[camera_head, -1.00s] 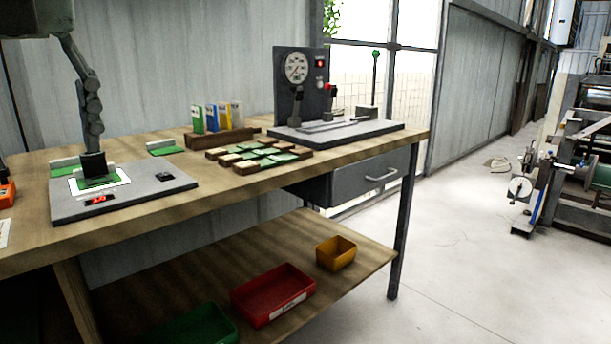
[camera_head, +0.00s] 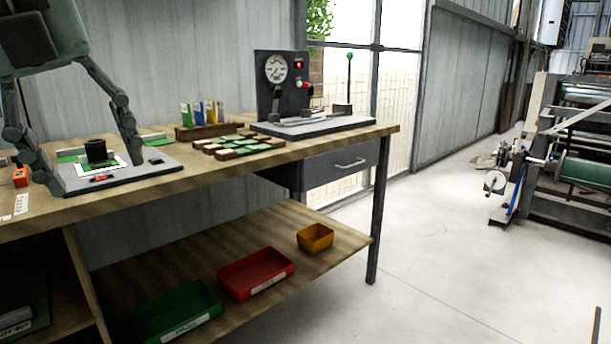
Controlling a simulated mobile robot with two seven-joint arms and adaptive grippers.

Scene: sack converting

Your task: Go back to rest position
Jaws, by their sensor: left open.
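My left gripper (camera_head: 88,165) comes in from the upper left. Its two fingers are spread wide, one on each side of a black cup-like piece (camera_head: 97,152). The gripper is empty. The black piece stands upright on a green swatch and white sheet on the grey scale plate (camera_head: 150,172), apart from the fingers. The fingers overlap the scale plate in the picture; whether they touch it I cannot tell. My right gripper is not in view.
The wooden bench (camera_head: 210,178) also holds a swatch tray (camera_head: 238,146), a rack of coloured cards (camera_head: 203,113) and a gauge stand (camera_head: 277,85). Green, red (camera_head: 256,272) and yellow bins sit on the lower shelf. A roller machine (camera_head: 580,170) stands at right, with clear floor between.

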